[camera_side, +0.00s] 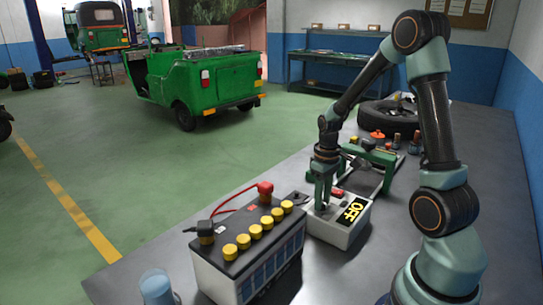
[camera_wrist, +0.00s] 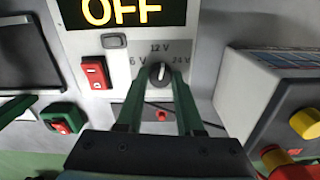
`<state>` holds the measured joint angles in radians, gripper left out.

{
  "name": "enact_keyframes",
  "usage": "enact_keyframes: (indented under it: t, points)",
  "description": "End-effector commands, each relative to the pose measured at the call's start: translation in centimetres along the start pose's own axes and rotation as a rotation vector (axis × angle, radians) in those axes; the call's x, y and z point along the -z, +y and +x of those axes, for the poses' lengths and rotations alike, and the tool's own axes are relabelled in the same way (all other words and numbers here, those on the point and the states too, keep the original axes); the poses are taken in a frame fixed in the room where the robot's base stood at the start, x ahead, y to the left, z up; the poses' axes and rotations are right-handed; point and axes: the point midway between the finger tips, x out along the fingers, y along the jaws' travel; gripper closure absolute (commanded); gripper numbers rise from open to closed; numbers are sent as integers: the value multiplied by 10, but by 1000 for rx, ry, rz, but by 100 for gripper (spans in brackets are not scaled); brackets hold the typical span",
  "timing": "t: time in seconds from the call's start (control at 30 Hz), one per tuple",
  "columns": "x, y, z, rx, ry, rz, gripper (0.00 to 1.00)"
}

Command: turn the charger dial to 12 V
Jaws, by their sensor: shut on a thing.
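The charger (camera_side: 329,232) is a pale box on the bench, and its display (camera_side: 351,211) reads OFF. In the wrist view its dial (camera_wrist: 160,73) is a small dark knob with a light pointer mark. The labels 6 V, 12 V (camera_wrist: 159,48) and 24 V lie around it, with 12 V at the top. The mark points roughly up, towards 12 V, though its exact angle is hard to read. My gripper (camera_wrist: 160,80) has a green finger on each side of the dial and is shut on it. In the side view my gripper (camera_side: 322,195) reaches down onto the charger and hides the dial.
A battery (camera_side: 250,250) with yellow caps and a red clamp (camera_side: 265,188) stands close left of the charger. A red switch (camera_wrist: 95,73) sits left of the dial. A green frame (camera_side: 370,155) and a tyre (camera_side: 388,115) lie behind. A blue cup (camera_side: 157,287) stands at the front.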

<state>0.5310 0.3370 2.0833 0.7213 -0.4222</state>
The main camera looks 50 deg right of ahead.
Motion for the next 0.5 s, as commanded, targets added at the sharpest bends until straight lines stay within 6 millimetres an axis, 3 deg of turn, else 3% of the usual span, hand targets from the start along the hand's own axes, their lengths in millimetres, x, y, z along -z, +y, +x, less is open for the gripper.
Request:
enact_keyframes:
  t: [0.5]
  points:
    - [0,0,-1,0,0,-226,100]
